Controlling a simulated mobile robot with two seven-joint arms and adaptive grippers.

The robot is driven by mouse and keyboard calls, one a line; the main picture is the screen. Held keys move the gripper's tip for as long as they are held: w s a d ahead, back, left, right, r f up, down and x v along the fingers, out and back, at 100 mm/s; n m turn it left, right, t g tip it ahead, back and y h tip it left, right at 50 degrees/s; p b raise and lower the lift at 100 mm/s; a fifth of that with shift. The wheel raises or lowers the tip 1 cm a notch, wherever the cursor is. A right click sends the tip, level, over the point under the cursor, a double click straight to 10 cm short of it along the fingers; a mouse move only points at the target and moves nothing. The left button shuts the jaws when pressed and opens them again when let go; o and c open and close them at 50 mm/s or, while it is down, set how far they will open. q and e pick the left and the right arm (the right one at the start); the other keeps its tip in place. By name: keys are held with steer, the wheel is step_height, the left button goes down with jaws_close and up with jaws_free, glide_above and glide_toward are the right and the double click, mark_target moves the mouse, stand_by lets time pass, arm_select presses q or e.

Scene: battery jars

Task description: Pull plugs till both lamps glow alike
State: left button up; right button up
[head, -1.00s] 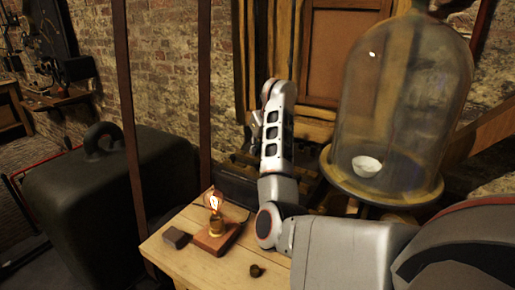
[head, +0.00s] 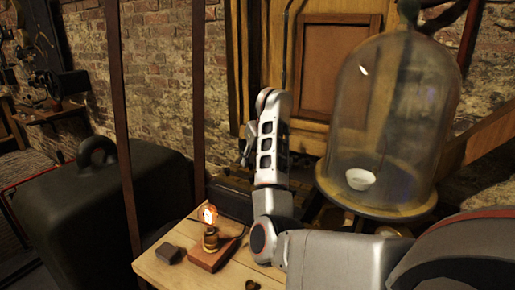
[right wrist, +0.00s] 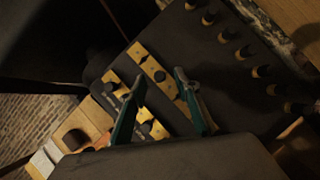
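A glowing lamp (head: 209,217) stands on a small wooden block (head: 213,254) on the wooden table; I see no second lamp. In the right wrist view, a dark box top carries brass strips (right wrist: 150,62) with dark round plugs (right wrist: 160,76) on them. My right gripper (right wrist: 160,102) is open, its two green-edged fingers apart over the brass strips; whether they touch a plug I cannot tell. In the head view my right arm reaches over the table, and its gripper (head: 247,140) is partly hidden behind the arm. My left gripper is not in view.
A dark block (head: 168,253) lies beside the lamp, and a small brown knob (head: 252,285) lies near the table's front. A glass bell jar (head: 393,125) stands at right behind my arm. A large dark weight (head: 110,220) stands at left. Dark studs (right wrist: 243,53) line the box edge.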

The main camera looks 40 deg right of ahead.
steer(key=v, duration=1)
